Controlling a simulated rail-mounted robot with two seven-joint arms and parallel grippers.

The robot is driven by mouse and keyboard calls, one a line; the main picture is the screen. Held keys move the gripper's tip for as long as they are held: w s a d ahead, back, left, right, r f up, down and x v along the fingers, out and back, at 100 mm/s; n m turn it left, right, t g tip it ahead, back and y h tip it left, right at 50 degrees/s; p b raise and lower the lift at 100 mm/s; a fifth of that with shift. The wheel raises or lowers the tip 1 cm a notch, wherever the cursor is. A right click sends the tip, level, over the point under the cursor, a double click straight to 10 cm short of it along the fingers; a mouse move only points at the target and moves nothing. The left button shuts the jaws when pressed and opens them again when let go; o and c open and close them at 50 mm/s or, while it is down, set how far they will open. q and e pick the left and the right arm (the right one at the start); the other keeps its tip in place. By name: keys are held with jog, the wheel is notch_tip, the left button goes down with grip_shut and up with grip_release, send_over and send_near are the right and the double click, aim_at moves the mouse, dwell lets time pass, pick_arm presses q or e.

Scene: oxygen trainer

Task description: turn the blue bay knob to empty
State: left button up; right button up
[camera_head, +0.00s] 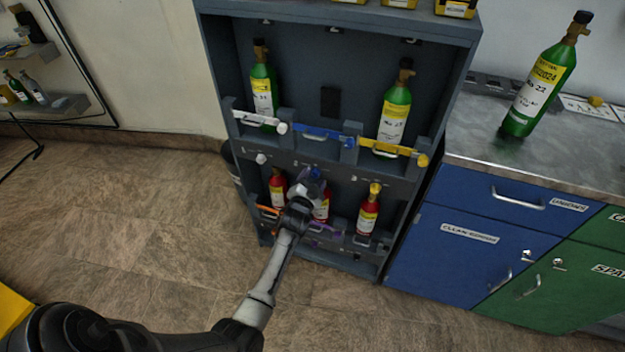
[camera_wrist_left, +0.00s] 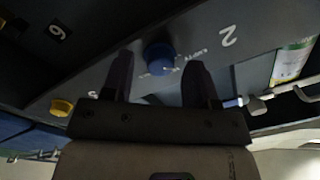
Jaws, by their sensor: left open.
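The blue knob (camera_wrist_left: 158,57) shows in the wrist view between and beyond the fingertips of my left gripper (camera_wrist_left: 158,75). The fingers are apart, one on each side of the knob, and I see no clear contact. Small lettering lies beside the knob; I cannot read where it points. In the head view my left gripper (camera_head: 311,183) is at the panel below the upper middle bay and partly covers the blue knob (camera_head: 315,173). That bay has a blue bar (camera_head: 318,133) and no cylinder. My right gripper is not in view.
Green cylinders stand in the bays with the white bar (camera_head: 256,118) and the yellow bar (camera_head: 385,148). Red cylinders (camera_head: 368,212) stand on the lower shelf near my left arm. A counter (camera_head: 470,135) with a green cylinder (camera_head: 540,80) is at the right. The floor left of the rack is clear.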

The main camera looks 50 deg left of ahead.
pick_arm(q)
jog(key=shift+s+d, duration=0.15)
jog(key=shift+s, duration=0.05)
jog(key=p+v, duration=0.4)
jog(key=v, duration=0.9)
jog(key=shift+s+p, duration=0.15)
jog(key=shift+p, duration=0.2)
